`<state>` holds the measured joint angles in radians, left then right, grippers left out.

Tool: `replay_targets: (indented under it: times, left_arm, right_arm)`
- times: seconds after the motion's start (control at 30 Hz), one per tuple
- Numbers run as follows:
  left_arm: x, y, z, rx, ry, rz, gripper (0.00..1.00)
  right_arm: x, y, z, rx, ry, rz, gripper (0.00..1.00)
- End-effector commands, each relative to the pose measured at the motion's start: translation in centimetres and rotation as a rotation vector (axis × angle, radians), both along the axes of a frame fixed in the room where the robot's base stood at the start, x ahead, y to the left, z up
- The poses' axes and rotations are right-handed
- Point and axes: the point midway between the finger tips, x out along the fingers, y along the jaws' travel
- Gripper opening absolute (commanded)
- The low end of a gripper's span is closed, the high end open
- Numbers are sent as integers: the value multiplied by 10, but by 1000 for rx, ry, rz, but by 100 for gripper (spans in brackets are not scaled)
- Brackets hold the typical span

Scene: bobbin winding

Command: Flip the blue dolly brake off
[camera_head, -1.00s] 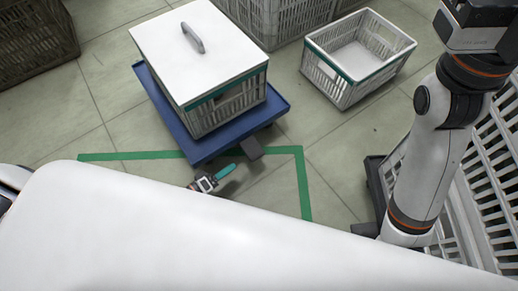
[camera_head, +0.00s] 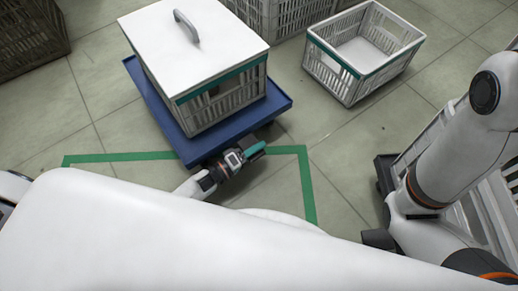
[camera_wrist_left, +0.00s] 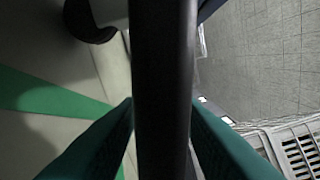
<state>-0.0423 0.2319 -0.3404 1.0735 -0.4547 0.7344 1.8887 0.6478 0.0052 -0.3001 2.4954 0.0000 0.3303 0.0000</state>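The blue dolly (camera_head: 283,103) stands on the floor under a white lidded crate. My left gripper (camera_head: 254,150) has teal fingers and is at the dolly's near right corner, where it covers most of the dark grey brake pedal. In the left wrist view, a dark upright bar, perhaps the pedal, runs between or in front of the teal fingers of the left gripper (camera_wrist_left: 162,112). It hides their inner edges, so I cannot tell whether they touch it. My right arm shows at the right, but its gripper is out of view.
The lidded crate (camera_head: 220,98) rests on the dolly. An empty grey crate (camera_head: 345,82) stands behind right. Green floor tape (camera_head: 308,190) runs in front of the dolly. Grey baskets stand at the back and right. Bare floor lies between the dolly and the right side.

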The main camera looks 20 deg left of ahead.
Motion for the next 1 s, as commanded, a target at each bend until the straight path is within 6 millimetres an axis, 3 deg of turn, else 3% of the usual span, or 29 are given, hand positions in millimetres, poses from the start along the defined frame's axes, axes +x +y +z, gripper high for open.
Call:
replay_targets:
  times: [0.43, 0.63, 1.0]
  left_arm:
    - [9, -7, 0, 1, 0, 0, 33]
    - [9, -7, 0, 1, 0, 0, 0]
    - [9, -7, 2, -8, 9, 0, 0]
  right_arm:
    - [-5, 0, 1, -2, -15, -1, 0]
    - [-5, 0, 1, -2, -15, -1, 0]
    - [-6, 0, 4, -1, -18, -1, 0]
